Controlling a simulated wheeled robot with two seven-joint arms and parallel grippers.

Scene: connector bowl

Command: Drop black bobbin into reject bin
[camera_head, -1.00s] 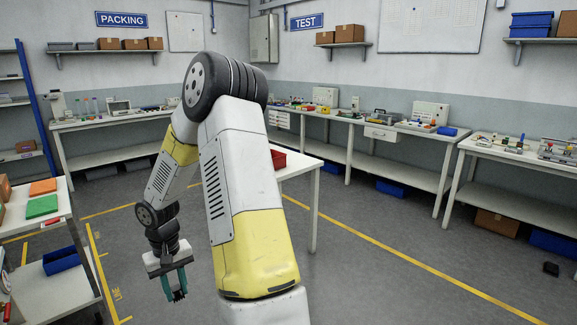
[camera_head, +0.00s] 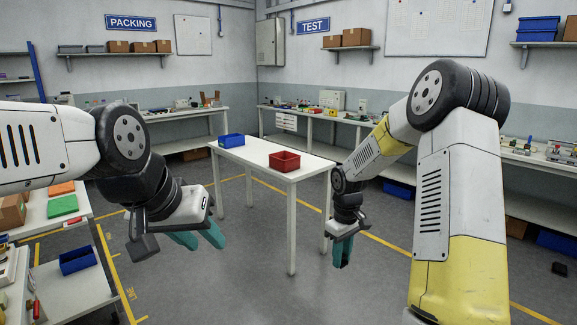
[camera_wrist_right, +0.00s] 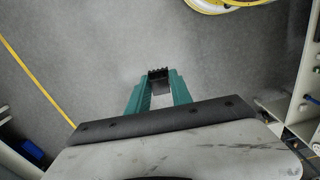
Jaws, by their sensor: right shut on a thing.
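My right gripper (camera_head: 342,262) hangs fingers-down in front of the white table's right edge, over the floor. In the right wrist view the gripper (camera_wrist_right: 158,90) is shut on a small dark part with a toothed end, the black bobbin (camera_wrist_right: 158,76), held at the fingertips. In the head view the bobbin is hard to make out between the teal fingers. A red bin (camera_head: 285,162), likely the reject bin, stands on the table up and left of the right gripper. My left gripper (camera_head: 203,242) is at the left, its fingers apart and nothing seen between them.
The white table (camera_head: 252,157) also carries a blue bin (camera_head: 231,141) at its far left. A side bench at the left holds a green tray (camera_head: 62,205) and a lower blue bin (camera_head: 78,261). Open floor lies before the table. Workbenches line the walls.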

